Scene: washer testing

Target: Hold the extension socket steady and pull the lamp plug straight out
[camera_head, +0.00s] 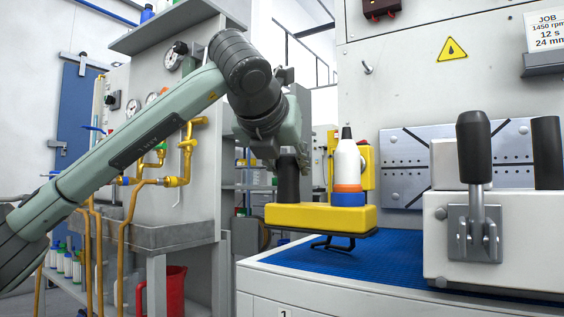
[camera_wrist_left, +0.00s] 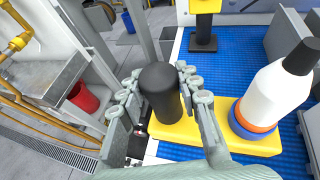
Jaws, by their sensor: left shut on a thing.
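My left gripper (camera_head: 287,160) is shut on an upright black cylindrical handle (camera_head: 289,182). The handle rises from a flat yellow block (camera_head: 310,216). In the left wrist view my left gripper's fingers (camera_wrist_left: 160,85) lie on both sides of the dark handle (camera_wrist_left: 160,98). A white bottle shape with a black tip (camera_head: 347,163) and orange and blue rings stands on the same block. A thin black bracket shows below the block, near the bench's left edge; I cannot tell whether it touches the mat. I can make out no extension socket or lamp plug. My right gripper is not in view.
A blue mat (camera_head: 390,266) covers the bench. A white box (camera_head: 445,240) with a black-handled lever (camera_head: 476,150) stands at right. A perforated plate (camera_head: 400,150) is behind. A red bucket (camera_head: 170,290) and yellow pipes (camera_head: 186,150) are at left.

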